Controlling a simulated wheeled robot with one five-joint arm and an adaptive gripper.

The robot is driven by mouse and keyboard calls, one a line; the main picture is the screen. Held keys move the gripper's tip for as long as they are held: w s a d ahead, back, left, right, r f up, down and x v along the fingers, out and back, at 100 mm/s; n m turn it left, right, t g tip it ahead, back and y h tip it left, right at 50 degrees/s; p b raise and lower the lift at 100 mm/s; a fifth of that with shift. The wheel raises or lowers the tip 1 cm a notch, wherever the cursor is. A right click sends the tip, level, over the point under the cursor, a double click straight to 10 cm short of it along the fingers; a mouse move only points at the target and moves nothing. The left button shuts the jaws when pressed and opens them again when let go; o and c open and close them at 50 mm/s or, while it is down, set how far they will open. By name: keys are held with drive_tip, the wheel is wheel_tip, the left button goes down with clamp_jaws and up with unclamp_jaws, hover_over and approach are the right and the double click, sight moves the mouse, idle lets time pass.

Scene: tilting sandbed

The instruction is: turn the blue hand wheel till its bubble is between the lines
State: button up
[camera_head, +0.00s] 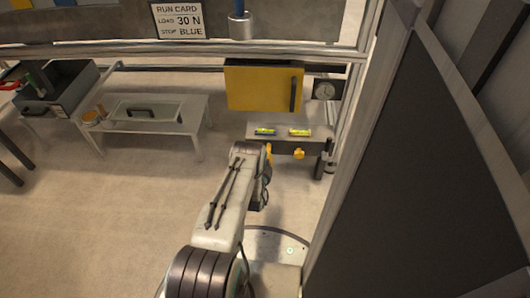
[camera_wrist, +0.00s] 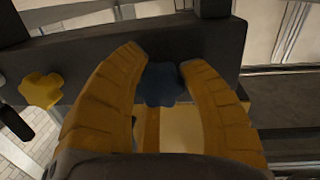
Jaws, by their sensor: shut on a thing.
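The blue hand wheel (camera_wrist: 163,86) sits on a dark panel between the two orange fingers of my gripper (camera_wrist: 162,70) in the wrist view. The gripper is shut on it, and the fingers cover the wheel's sides. In the head view my gripper (camera_head: 268,152) is at the front of the small shelf and the blue wheel is hidden behind my arm. A yellow-green bubble level with blue marks (camera_head: 265,131) lies on the shelf above. Its bubble is too small to make out.
A yellow hand wheel (camera_wrist: 41,90) is beside the blue one; it also shows in the head view (camera_head: 299,154), below a second, yellow level (camera_head: 300,132). A yellow cabinet (camera_head: 262,86) and a round gauge (camera_head: 324,90) are above. A white table (camera_head: 190,112) stands left.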

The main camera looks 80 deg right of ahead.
drive_tip(key=shift+w+a+f, duration=0.1)
drive_tip(key=shift+a+f, duration=0.05)
drive_tip(key=shift+f, duration=0.2)
drive_tip(key=o, duration=1.2)
drive_tip(key=shift+r, duration=0.2)
drive_tip(key=shift+r, duration=0.5)
wheel_tip(320, 180, up, 9)
drive_tip(key=shift+f, duration=0.1)
drive_tip(key=shift+o, duration=0.2)
